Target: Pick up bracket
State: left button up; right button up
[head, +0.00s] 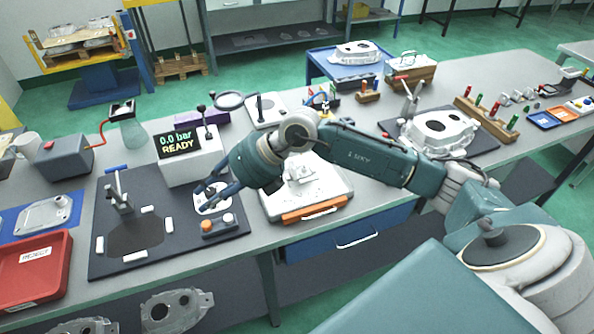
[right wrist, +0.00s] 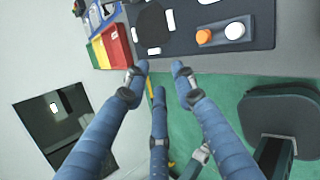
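A small light-grey casting (head: 300,168) lies on a white-topped tray with an orange front (head: 322,207), partly behind my right forearm. It looks like the bracket, but I cannot be sure. My right gripper (head: 205,190) is to its left in the head view, over the dark fixture mat near a pale round plate (head: 214,200). In the right wrist view my right gripper (right wrist: 160,80) has its three fingers spread, with nothing between them; the casting does not show there. My left gripper is not in view.
The dark mat (head: 180,249) carries a clamp (head: 121,195) and a box with orange and white buttons (head: 219,226). A red tray (head: 35,268) is at left. The tester box (head: 190,155) stands behind the gripper. A larger casting (head: 439,131) is at right.

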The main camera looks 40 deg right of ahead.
jog(key=w+d+f+m+h, duration=0.15)
jog(key=d+h, duration=0.45)
jog(key=d, duration=1)
jog(key=h, duration=0.3)
send_near(291, 165)
jog(key=shift+m+g, duration=0.35)
jog(key=shift+g, duration=0.05)
jog(key=p+x, duration=0.1)
jog(key=x, duration=0.4)
jog(key=shift+w+d+r+p, duration=0.15)
jog(key=shift+w+p, duration=0.05)
jog(key=shift+p, duration=0.2)
jog(key=p+x, duration=0.3)
jog(key=x, duration=0.2)
jog(key=shift+w, duration=0.15)
jog(key=shift+w+f, duration=0.1)
jog(key=shift+f, duration=0.3)
grip_shut()
jog(key=shift+r, duration=0.1)
